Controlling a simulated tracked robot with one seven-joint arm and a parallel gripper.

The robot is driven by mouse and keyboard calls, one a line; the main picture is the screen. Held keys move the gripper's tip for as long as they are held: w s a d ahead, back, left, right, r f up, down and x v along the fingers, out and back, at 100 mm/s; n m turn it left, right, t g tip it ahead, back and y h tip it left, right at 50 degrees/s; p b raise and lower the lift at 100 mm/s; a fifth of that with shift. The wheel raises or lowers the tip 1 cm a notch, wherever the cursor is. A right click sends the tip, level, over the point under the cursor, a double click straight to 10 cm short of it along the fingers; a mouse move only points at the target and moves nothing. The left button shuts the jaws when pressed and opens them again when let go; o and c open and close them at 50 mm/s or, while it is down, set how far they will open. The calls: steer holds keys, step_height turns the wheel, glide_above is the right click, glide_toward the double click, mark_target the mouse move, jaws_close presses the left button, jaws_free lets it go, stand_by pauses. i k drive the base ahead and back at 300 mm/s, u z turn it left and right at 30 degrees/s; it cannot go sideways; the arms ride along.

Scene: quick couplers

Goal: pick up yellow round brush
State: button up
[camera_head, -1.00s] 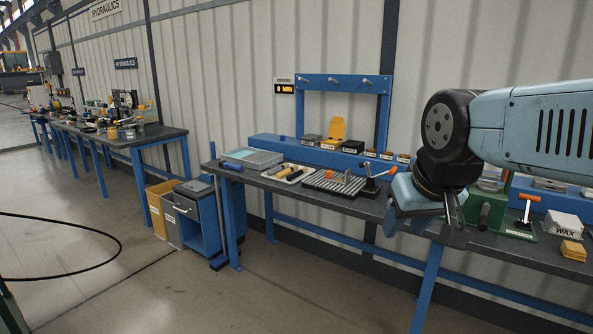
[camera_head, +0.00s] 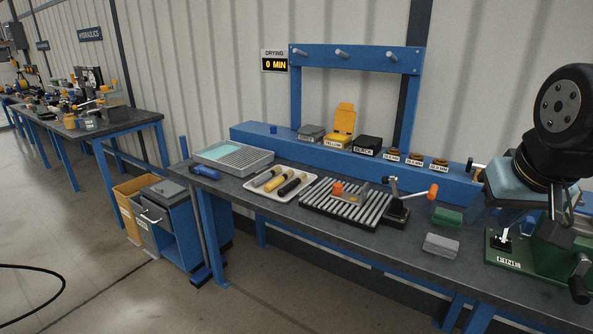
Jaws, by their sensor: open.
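A pale tray (camera_head: 250,191) on the workbench holds a few thick rod-shaped items lying side by side. The yellow one (camera_head: 266,178) lies at the left and a black one (camera_head: 292,187) at the right; a yellow-and-dark one lies between them. I cannot tell from their shape which is the yellow round brush. My gripper (camera_head: 512,207) is at the right, above the bench near the green fixture, well away from the tray. It is open, pointing down; its fingertips are hard to make out.
A grey-teal box (camera_head: 233,160) stands left of the tray and a ribbed rack (camera_head: 335,207) right of it. An orange-handled clamp (camera_head: 398,205), a grey block (camera_head: 440,245) and a green fixture (camera_head: 520,255) follow. A blue ledge (camera_head: 265,143) with small containers runs behind.

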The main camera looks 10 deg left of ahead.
mark_target(268, 187)
steer(key=u, duration=0.3)
steer(key=i, duration=1.05)
steer(key=u, duration=0.8)
steer(key=i, duration=0.4)
steer(key=u, duration=0.25)
steer(key=k, duration=0.9)
steer(key=u, duration=0.2)
steer(key=i, duration=0.9)
steer(key=z, duration=0.1)
